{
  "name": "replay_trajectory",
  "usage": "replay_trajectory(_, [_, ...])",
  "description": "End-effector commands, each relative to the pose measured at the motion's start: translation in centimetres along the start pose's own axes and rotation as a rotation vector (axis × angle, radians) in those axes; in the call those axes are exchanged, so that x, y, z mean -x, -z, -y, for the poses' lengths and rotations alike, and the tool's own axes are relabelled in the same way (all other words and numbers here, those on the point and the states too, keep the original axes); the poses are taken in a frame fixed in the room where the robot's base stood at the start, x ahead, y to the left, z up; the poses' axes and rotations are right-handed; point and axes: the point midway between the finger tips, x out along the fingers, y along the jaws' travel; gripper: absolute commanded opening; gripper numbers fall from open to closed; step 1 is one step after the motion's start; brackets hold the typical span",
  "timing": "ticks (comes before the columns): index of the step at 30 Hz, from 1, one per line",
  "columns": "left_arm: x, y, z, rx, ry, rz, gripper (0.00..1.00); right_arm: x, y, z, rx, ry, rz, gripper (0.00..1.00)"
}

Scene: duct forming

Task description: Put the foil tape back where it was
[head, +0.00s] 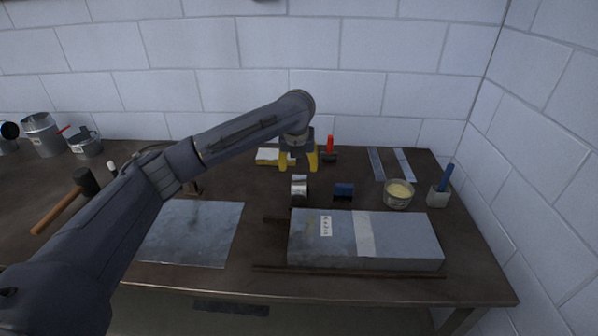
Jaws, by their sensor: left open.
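The foil tape (299,187) is a silver roll standing on the bench, near the middle, behind the grey duct block. My left gripper (298,168) has yellow fingers that point down. It is open, with the fingers apart, just behind and above the tape in the picture. The tape appears clear of the fingers, though the exact gap is hard to tell. My left arm crosses the view from the lower left. My right gripper is not in view.
A grey duct block (400,242) with a pale strip lies at the front right. A sheet of metal (205,235) lies left of it. A small blue item (343,190), a tin of paste (398,194) and a cup (438,196) stand right. A mallet (65,200) lies far left.

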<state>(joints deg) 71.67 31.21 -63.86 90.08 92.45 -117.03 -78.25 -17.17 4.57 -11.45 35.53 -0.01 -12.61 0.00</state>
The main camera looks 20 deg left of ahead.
Motion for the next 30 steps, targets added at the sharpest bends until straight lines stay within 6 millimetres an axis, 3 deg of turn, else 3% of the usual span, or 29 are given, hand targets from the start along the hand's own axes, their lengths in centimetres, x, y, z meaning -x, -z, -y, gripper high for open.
replay_trajectory(3, [1.9,-0.1,0.1,-0.002,0.001,0.002,0.63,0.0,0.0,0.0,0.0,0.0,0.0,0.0])
replay_trajectory(10, [4.0,0.0,0.0,-0.001,0.001,0.0,0.63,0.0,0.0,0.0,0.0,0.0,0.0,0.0])
replay_trajectory(30, [4.6,0.0,0.0,-0.001,0.0,-0.001,0.63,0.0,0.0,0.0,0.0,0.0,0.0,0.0])
